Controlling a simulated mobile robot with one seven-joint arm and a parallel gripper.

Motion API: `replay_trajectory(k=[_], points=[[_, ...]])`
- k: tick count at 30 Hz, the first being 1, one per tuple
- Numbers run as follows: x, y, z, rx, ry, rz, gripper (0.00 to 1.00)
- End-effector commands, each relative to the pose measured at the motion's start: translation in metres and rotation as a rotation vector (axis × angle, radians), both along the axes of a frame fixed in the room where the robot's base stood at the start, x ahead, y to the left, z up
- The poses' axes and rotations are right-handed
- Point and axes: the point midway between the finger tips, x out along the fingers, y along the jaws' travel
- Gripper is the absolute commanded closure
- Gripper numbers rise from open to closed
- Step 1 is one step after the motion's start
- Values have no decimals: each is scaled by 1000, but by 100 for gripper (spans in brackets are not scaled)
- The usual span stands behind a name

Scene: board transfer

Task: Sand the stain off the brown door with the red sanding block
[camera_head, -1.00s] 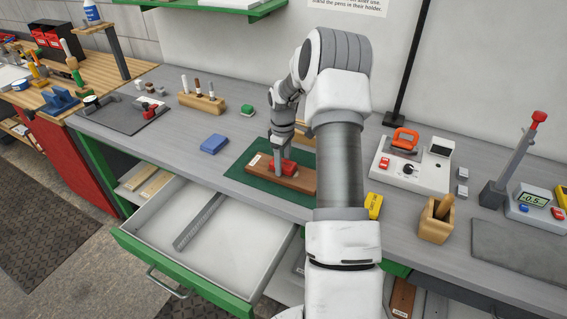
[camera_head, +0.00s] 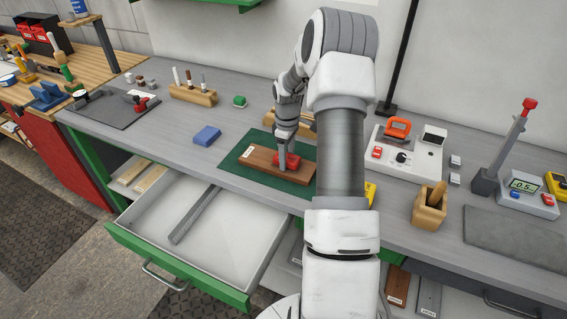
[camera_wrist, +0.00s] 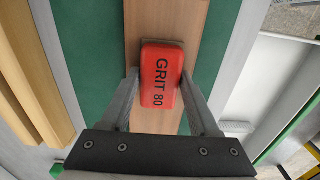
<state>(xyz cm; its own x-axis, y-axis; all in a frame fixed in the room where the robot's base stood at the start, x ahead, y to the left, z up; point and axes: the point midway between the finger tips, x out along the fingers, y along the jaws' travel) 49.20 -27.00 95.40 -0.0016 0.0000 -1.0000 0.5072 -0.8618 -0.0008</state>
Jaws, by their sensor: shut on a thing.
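The brown door (camera_head: 262,161) is a flat wooden board lying on a green mat (camera_head: 232,157) on the workbench, with a white label near its left end. The red sanding block (camera_wrist: 162,76), marked GRIT 80, sits on the door, right of its middle in the head view (camera_head: 292,161). My gripper (camera_head: 285,164) is shut on the block from above, with one finger on each side in the wrist view (camera_wrist: 159,80). I cannot make out a stain; the block and fingers cover part of the door.
A blue block (camera_head: 207,135) lies left of the mat, and a wooden piece (camera_head: 301,124) lies behind it. A pen holder (camera_head: 193,94) stands at the back left. An open drawer (camera_head: 138,237) juts out below the bench front.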

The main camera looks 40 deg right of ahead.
Motion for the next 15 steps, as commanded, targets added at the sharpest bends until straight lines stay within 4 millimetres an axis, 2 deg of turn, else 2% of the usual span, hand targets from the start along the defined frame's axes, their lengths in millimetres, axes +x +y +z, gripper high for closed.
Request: replay_trajectory(k=[7,15], points=[[-11,-6,2,-1,1,-1,83],[-1,-1,0,0,-1,0,83]])
